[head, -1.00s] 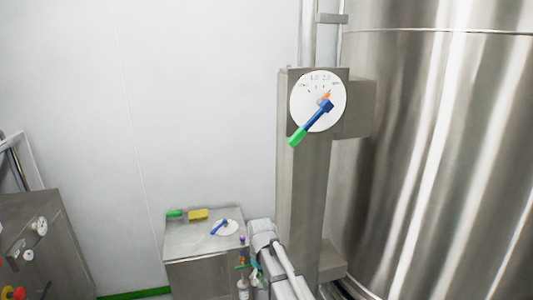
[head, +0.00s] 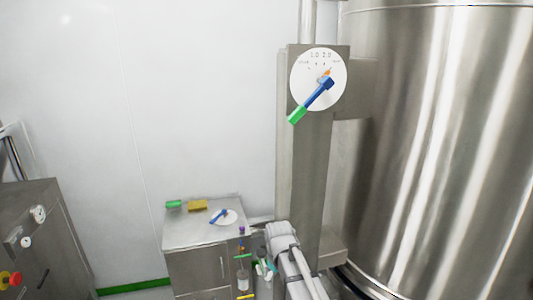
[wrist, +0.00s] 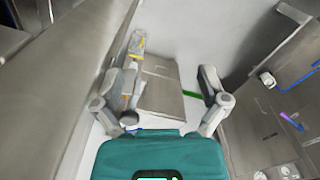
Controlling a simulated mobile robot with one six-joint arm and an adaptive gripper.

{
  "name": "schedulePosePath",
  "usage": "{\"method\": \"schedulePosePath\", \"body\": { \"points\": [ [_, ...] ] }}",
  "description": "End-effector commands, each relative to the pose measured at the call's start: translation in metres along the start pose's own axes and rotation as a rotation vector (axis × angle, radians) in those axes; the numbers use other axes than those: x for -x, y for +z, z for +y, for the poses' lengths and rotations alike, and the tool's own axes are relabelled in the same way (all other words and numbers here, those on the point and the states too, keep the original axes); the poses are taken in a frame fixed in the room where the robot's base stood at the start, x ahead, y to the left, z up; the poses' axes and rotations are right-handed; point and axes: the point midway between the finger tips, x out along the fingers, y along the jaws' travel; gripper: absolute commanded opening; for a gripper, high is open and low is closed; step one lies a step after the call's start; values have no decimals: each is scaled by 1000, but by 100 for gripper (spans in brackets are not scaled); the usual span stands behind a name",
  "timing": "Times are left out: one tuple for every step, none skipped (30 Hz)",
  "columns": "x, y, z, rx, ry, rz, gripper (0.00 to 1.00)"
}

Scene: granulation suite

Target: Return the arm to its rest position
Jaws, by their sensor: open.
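My gripper (wrist: 160,84) is open in the wrist view, its two grey fingers spread wide with nothing between them. Its teal body fills the bottom middle of that view. In the head view my pale grey arm shows at the bottom centre, beside the steel column; I cannot make out the gripper's fingers there. A white dial (head: 318,80) with a blue lever ending in green is on the column.
A steel cabinet (head: 196,239) carries a green block (head: 174,204), a yellow block (head: 198,205) and a white disc with a blue handle (head: 224,217). Small bottles (head: 242,277) stand beside my arm. A large steel vessel (head: 440,150) is at right, a control cabinet (head: 38,240) at left.

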Motion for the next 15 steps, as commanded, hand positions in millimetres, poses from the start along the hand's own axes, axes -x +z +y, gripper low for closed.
{"method": "schedulePosePath", "body": {
  "points": [
    [-16, 12, 2, -34, 0, 0, 93],
    [-22, 18, 4, -57, 0, 0, 93],
    [-30, 27, 6, -90, 0, 0, 93],
    [-35, 33, 8, -115, 0, 0, 93],
    [-41, 39, 10, -141, 0, 0, 93],
    [-48, 47, 12, -173, 0, 0, 93],
    [-53, 53, 14, -198, 0, 0, 93],
    [-58, 59, 16, -224, 0, 0, 93],
    [-65, 67, 18, -257, 0, 0, 93],
    [-71, 73, 19, -282, 0, -1, 93],
    [-76, 78, 20, -306, 0, -1, 93],
    [-83, 87, 22, -340, 0, -1, 93],
    [-88, 92, 23, -365, 0, -1, 93],
    [-93, 98, 24, -389, 0, -1, 93],
    [-100, 106, 25, -424, 0, -1, 93]
  ]
}}
